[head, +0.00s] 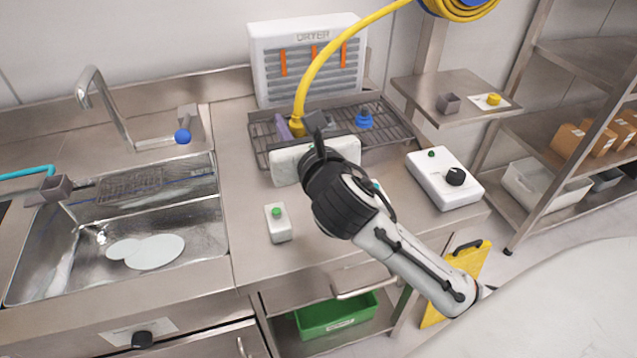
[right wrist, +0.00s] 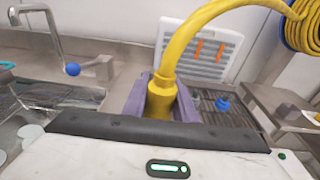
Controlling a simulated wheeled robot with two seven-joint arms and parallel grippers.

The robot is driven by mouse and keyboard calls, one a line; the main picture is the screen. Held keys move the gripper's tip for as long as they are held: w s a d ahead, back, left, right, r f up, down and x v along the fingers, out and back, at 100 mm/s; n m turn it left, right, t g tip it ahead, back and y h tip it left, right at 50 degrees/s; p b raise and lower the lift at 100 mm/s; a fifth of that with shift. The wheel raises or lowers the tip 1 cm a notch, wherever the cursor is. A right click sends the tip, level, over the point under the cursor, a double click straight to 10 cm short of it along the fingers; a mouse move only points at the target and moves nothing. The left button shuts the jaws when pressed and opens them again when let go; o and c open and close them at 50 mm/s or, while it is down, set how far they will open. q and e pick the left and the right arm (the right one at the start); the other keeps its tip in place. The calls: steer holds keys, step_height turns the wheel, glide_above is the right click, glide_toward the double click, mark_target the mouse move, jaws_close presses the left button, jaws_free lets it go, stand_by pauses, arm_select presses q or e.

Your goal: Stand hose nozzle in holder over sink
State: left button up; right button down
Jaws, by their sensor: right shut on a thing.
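The yellow hose (head: 350,40) hangs down from the upper right and ends in a gold-yellow nozzle (head: 298,126). My right gripper (head: 299,130) is shut on this nozzle, over the wire rack in front of the dryer. In the right wrist view the nozzle (right wrist: 160,98) stands roughly upright between the purple fingers (right wrist: 185,102); its lower end is hidden by the gripper body. A small grey box-shaped holder (head: 55,188) sits over the left side of the sink (head: 205,235), apart from the gripper. My left gripper is not in view.
The wire rack (head: 390,140) carries a blue knobbed piece (head: 364,118). The dryer (head: 308,60) stands behind it. A faucet (head: 112,108) with a blue ball is behind the sink, which holds white plates (head: 155,252). A green-button box (head: 277,222) stands on the counter.

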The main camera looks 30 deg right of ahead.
step_height(320, 180, down, 9)
steer(key=shift+s+f+b, duration=0.1)
steer(key=shift+s+b, duration=0.05)
steer(key=shift+b, duration=0.8)
steer(key=c, duration=1.4)
jaws_free()
steer(key=shift+f, duration=0.15)
steer(key=shift+c, duration=0.2)
